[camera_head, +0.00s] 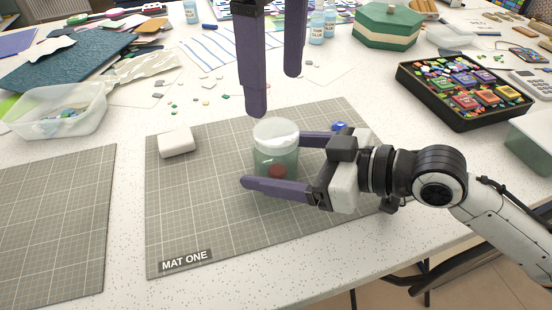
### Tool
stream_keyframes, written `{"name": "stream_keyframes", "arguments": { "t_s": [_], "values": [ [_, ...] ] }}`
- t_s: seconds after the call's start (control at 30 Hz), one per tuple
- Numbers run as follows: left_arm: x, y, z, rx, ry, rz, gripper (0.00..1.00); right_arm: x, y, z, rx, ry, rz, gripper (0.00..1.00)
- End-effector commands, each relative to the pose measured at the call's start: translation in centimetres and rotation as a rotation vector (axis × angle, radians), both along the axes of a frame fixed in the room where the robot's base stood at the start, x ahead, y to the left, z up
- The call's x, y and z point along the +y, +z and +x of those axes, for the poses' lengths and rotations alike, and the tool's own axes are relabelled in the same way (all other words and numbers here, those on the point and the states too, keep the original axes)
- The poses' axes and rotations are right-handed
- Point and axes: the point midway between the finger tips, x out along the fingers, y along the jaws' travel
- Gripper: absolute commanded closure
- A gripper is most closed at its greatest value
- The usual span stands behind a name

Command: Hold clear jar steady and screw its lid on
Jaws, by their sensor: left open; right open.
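A clear, greenish jar (275,160) stands upright on the grey cutting mat labelled MAT ONE (200,225). A reddish thing shows low inside it. A whitish, round top that looks like the lid (276,130) covers the jar's mouth; I cannot tell whether it is threaded on. My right gripper (270,162) comes in from the right, open, with one purple finger in front of the jar and one behind it. My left gripper (275,92) hangs above and just behind the jar, open and empty, fingers pointing down.
A clear tub (58,112) and a black tray (465,92) of coloured pieces stand on the table. The mat's front left is clear.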

Motion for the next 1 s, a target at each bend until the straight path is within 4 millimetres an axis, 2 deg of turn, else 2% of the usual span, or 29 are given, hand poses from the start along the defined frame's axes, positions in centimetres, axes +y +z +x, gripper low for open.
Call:
{"name": "stream_keyframes", "arguments": {
  "t_s": [0.17,0.6,0.77,0.87,1.0],
  "values": [
    [-0.01,0.00,0.00,0.000,0.000,0.000,0.30,-0.01,0.00,0.00,0.000,0.000,0.000,0.25],
    [-0.01,0.00,0.00,0.000,0.005,0.000,0.30,-0.02,0.00,-0.05,0.000,0.001,0.000,0.99],
    [-0.02,-0.01,-0.01,0.000,0.112,0.000,0.30,-0.02,0.00,-0.05,0.000,0.001,0.000,1.00],
    [-0.03,-0.02,-0.03,0.001,0.271,0.000,0.30,-0.01,0.00,-0.06,0.000,0.001,0.000,1.00],
    [-0.03,-0.02,-0.05,0.000,0.572,0.001,0.30,-0.01,0.00,-0.06,0.001,0.001,0.001,1.00]
  ]
}}
